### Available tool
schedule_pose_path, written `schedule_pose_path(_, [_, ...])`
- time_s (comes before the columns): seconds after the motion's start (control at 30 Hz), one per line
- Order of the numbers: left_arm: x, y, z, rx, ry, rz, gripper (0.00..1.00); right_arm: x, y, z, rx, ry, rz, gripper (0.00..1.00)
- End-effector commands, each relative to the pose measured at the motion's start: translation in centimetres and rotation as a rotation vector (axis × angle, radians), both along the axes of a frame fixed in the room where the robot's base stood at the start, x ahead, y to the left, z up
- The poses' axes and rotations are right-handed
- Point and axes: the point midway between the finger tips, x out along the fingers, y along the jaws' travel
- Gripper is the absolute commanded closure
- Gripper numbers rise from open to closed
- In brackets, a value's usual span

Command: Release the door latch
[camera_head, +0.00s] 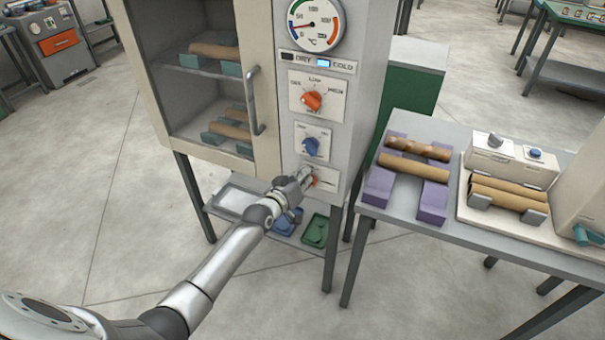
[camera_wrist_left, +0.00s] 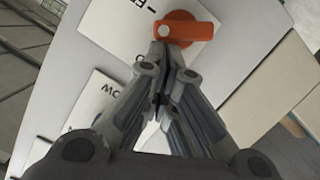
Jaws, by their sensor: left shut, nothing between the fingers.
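The drying cabinet (camera_head: 361,82) has a glazed door (camera_head: 268,105) with a grey bar handle (camera_head: 255,100); the door looks shut. An orange latch knob (camera_head: 314,181) sits on the lowest white plate of the control panel, mostly hidden by my gripper. My left gripper (camera_head: 304,175) is shut and empty, with its fingertips at this plate. In the left wrist view the orange knob (camera_wrist_left: 188,29) lies just beyond the closed fingertips (camera_wrist_left: 160,50), which overlap its lower left edge. I cannot tell whether they touch. My right gripper is not in view.
Above the latch are a blue knob (camera_head: 311,146), an orange selector (camera_head: 312,100) and a dial gauge (camera_head: 315,24). A table (camera_head: 386,212) with brown tubes on purple rests stands at the right. Blue and green trays (camera_head: 316,231) lie on the low shelf.

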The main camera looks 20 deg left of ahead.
Motion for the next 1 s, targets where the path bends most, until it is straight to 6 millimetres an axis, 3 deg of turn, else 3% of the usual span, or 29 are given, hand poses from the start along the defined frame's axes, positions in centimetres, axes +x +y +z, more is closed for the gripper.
schedule_pose_path(1.0, [-0.1, -1.4, 0.0, 0.314, -0.010, 0.000, 1.00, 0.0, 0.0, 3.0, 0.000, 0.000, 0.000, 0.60])
